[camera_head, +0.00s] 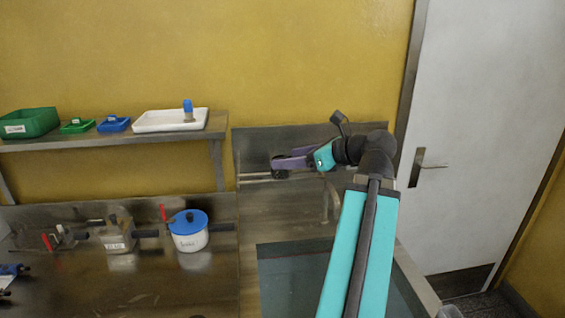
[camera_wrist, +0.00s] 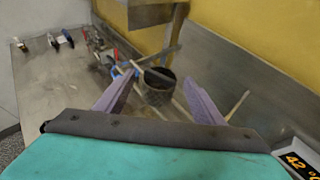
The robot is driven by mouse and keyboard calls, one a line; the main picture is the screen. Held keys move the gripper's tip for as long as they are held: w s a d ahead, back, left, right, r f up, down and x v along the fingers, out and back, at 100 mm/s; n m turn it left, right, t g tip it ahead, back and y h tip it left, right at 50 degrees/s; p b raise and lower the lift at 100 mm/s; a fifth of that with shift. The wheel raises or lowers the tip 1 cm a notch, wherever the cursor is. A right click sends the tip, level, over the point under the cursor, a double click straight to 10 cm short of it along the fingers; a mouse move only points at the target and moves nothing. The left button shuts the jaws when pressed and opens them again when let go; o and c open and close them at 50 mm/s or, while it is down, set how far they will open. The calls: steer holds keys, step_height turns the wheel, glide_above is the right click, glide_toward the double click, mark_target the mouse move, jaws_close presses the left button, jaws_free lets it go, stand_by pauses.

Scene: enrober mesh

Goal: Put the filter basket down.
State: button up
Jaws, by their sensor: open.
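A dark, round basket (camera_wrist: 159,92), which I take to be the filter basket, shows in the wrist view beyond and between my fingertips. A bar crosses its top. My gripper (camera_wrist: 158,82) is open, with a purple finger on either side of the basket in the picture and a gap to each. In the head view my gripper (camera_head: 279,163) is at the steel back panel, above the sink. A small dark shape (camera_head: 280,173) at its fingertips may be the basket. I cannot tell what the basket rests on or hangs from.
A steel counter holds a white pot (camera_head: 189,238) with a blue lid and valve fittings (camera_head: 118,240). A tap (camera_head: 332,202) rises behind the sink (camera_head: 285,280). A wall shelf (camera_head: 90,139) carries green and blue bins and a white tray (camera_head: 165,120). A temperature display (camera_wrist: 297,163) reads 42.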

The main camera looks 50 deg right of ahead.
steer(key=shift+b+v, duration=0.35)
steer(key=shift+v, duration=1.9)
